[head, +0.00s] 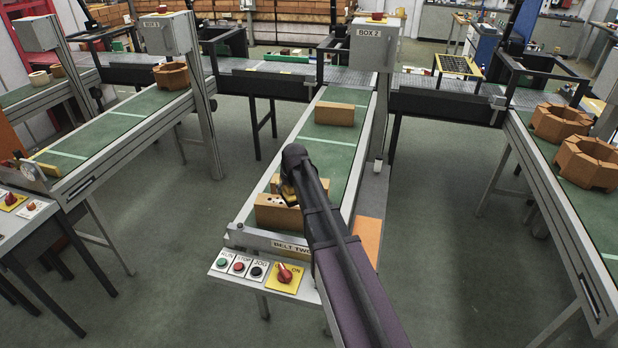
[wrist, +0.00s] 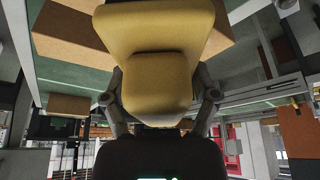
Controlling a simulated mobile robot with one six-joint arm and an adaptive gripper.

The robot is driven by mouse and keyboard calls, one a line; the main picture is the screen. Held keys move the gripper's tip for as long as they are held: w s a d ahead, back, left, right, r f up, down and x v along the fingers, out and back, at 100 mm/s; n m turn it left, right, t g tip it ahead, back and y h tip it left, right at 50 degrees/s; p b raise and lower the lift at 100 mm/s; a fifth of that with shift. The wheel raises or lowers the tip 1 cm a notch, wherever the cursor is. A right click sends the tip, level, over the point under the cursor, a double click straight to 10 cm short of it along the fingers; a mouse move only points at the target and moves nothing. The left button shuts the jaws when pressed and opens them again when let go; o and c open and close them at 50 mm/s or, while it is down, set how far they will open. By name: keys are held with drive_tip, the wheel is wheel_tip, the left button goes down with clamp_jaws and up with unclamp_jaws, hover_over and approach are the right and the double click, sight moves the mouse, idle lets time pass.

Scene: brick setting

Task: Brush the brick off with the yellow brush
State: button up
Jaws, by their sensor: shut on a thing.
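My gripper (head: 289,190) is over the near end of the middle belt, seen from behind my arm in the head view. It is shut on the yellow brush (wrist: 155,60), with a finger on each side of it in the wrist view. Only a small yellow part of the brush (head: 287,195) shows in the head view. An orange-tan brick (head: 268,214) lies on the belt just below the brush; it also shows behind the brush in the wrist view (wrist: 72,32). The brush overlaps the brick in view; I cannot tell whether they touch. Its bristles are hidden.
Another brick (head: 334,113) lies farther up the green belt (head: 325,152). A control panel (head: 258,268) with buttons and a red switch is at the belt's near end. Side belts carry ring-shaped brick pieces (head: 172,75). Grey floor lies between the belts.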

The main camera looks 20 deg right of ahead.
drive_tip(key=s+d+r+p, duration=0.1)
drive_tip(key=d+r+p, duration=0.2)
drive_tip(key=d, duration=0.3)
drive_tip(key=shift+s+d+r, duration=0.2)
drive_tip(key=shift+d, duration=0.1)
